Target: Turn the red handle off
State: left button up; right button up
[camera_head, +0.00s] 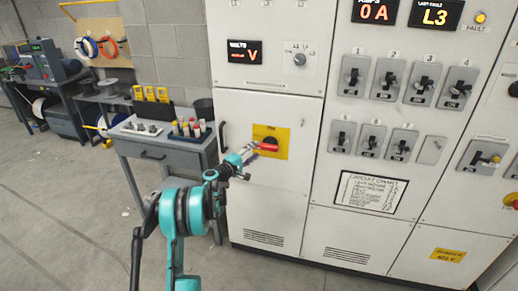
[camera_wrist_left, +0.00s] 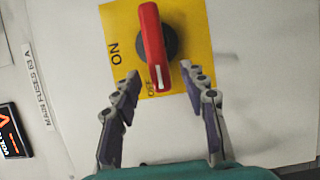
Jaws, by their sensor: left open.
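The red handle (camera_head: 267,147) is on a yellow plate (camera_head: 283,137) on the front of a grey-white cabinet, and lies roughly horizontal in the head view. In the left wrist view the red handle (camera_wrist_left: 152,45) runs up and down. Its white-marked end points down, close to a small label that appears to read OFF; ON is printed at the plate's left (camera_wrist_left: 116,30). My left gripper (camera_head: 249,154) is at the handle's left end. In the wrist view the left gripper (camera_wrist_left: 160,72) is open, one finger each side of the handle's marked end, with gaps. My right gripper is out of view.
A workbench (camera_head: 150,153) with yellow items and small bottles stands left of the cabinet. Rows of switches (camera_head: 388,79) and a circuit chart (camera_head: 370,193) are to the right. A small door handle (camera_head: 222,137) sits left of the plate.

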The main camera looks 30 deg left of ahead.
pick_arm(q)
jog(key=s+a, duration=0.1)
jog(key=s, duration=0.6)
jog(key=shift+s, duration=0.3)
jog(key=shift+a, duration=0.1)
jog(key=s+d+r+m+g+h, duration=0.1)
jog(key=s+d+r+m+g, duration=0.2)
jog(key=d, duration=0.6)
jog(key=s+d+r+m+g, duration=0.1)
jog(key=s+d+m, duration=0.25)
jog(key=d, duration=0.45)
jog(key=s+d+r+m+g+h, duration=0.1)
jog(key=s+d+r+m+g, duration=0.2)
jog(key=d, duration=0.6)
jog(key=s+d+f+m+g+y, duration=0.1)
jog(key=s+d+f+m, duration=0.1)
jog(key=s, duration=0.7)
jog(key=s+d+f+m+g+y, duration=0.1)
jog(key=s+d+f+m+y, duration=0.1)
jog(key=s, duration=0.7)
jog(key=s+d+f+m+g+y, duration=0.1)
jog(key=s+d+f+m, duration=0.1)
jog(key=s, duration=0.7)
jog(key=shift+s+d+f+m+g+y, duration=0.35)
jog(key=shift+f+m+y, duration=0.1)
jog(key=shift+f, duration=0.4)
